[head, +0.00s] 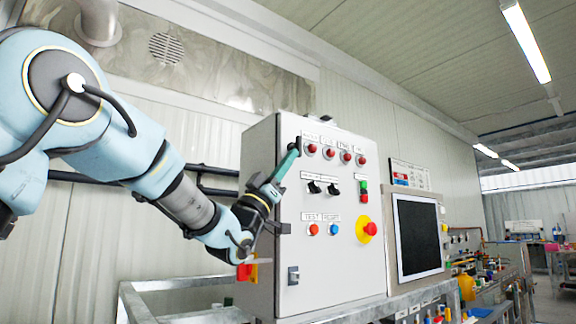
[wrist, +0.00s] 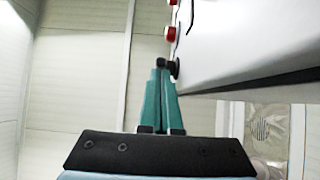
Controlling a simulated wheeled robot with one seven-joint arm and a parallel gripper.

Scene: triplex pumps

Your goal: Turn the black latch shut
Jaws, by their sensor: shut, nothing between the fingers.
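My gripper (head: 294,153) has its teal fingers together and empty, pointing up along the left edge of the grey cabinet's front (head: 335,262). In the wrist view the gripper (wrist: 160,76) reaches up to the cabinet face. The black latch (wrist: 175,69) shows there as a small dark piece on the face, right beside the fingertips. I cannot tell whether they touch it. In the head view the latch is small and mostly hidden at the fingertips, so its turn angle is unclear.
Red lamps (head: 329,153), black switches (head: 314,187) and a yellow-and-red stop button (head: 369,229) sit on the cabinet front. A second latch (head: 293,275) is low on its left edge. A screen (head: 418,235) stands to the right. A metal frame (head: 150,308) runs below.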

